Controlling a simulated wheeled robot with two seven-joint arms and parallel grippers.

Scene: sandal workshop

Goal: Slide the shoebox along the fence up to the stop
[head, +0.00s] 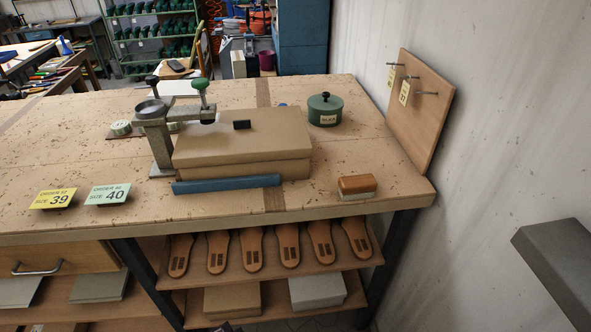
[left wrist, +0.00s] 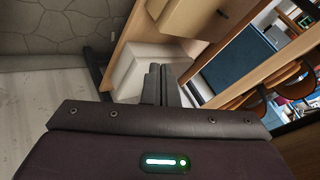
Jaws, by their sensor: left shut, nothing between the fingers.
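The tan cardboard shoebox (head: 243,150), with a lid and a small black block (head: 242,125) on top, lies on the workbench in the head view. A blue bar (head: 227,184), which looks like the fence, runs along its near side. A grey metal stand (head: 155,130) with green and black knobs stands at the box's left end; I cannot tell whether it is the stop or whether it touches the box. My left gripper (left wrist: 161,72) shows only in the left wrist view, shut and empty, away from the shoebox. My right gripper is not in view.
On the bench (head: 330,205) are a green lidded pot (head: 325,109), a brush (head: 357,187) and order cards (head: 54,199). A pegboard (head: 420,105) stands at right. Shelves below hold soles (head: 252,250) and boxes; a pale box (left wrist: 138,68) is behind my left fingers.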

